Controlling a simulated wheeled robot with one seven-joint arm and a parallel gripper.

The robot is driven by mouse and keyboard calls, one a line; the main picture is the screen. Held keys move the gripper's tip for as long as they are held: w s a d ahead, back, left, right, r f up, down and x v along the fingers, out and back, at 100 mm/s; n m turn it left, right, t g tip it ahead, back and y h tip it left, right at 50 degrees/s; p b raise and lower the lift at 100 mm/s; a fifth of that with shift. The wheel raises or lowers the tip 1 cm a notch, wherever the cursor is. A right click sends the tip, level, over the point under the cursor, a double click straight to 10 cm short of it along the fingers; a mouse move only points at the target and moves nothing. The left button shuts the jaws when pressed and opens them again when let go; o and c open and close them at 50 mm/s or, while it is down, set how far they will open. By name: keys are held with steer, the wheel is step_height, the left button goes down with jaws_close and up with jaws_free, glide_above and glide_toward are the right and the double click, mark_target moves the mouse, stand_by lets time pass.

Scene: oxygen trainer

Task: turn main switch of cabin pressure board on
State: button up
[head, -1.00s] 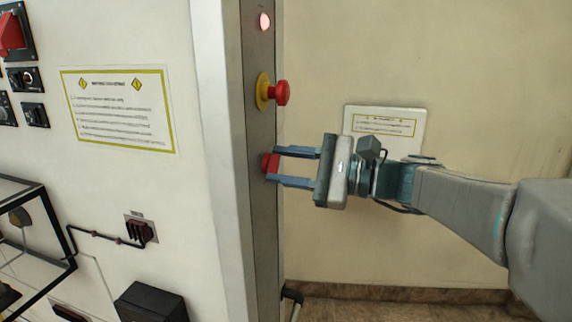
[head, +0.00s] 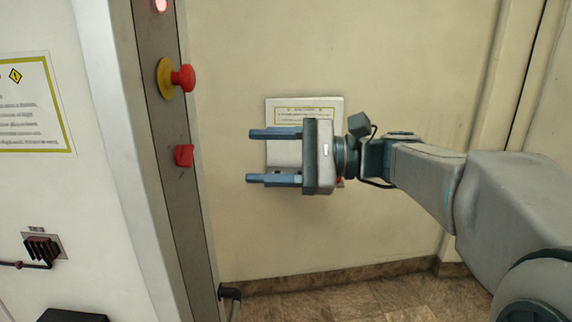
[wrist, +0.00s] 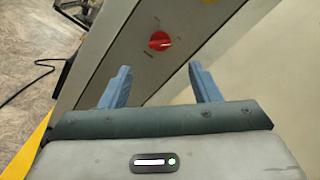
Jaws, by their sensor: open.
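The red rotary switch (head: 184,155) sits on the narrow grey side panel (head: 150,120) of the white cabinet, below the emergency stop. In the wrist view the red switch (wrist: 160,41) shows its knob with a pale mark and small labels around it, too small to read. My gripper (head: 249,156) is open and empty, to the right of the switch and apart from it. In the wrist view its two blue fingers (wrist: 160,86) point toward the panel, with the switch beyond and between them.
A red emergency stop button on a yellow base (head: 178,78) is above the switch, and a lit red lamp (head: 160,5) is above that. A notice plate (head: 300,104) is on the wall behind my gripper. A black cable (wrist: 35,80) lies on the floor.

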steer(key=d, duration=0.3)
steer(key=shift+s+d, duration=0.15)
steer(key=shift+d, duration=0.15)
steer(key=shift+f, duration=0.1)
steer(key=s+f+n+h, duration=0.1)
steer(key=s+f+h, duration=0.4)
steer(key=f, duration=0.6)
steer(key=s+d+f+n+t+h, duration=0.1)
steer(key=s+d+f+n+h, duration=0.2)
steer(key=d+f+h, duration=0.3)
steer(key=s+d+f+n+h, duration=0.4)
steer(key=d+f+n+h, duration=0.2)
steer(key=f, duration=0.5)
steer(key=shift+s+t+h, duration=0.25)
steer(key=shift+t+h, duration=0.15)
steer(key=shift+h, duration=0.1)
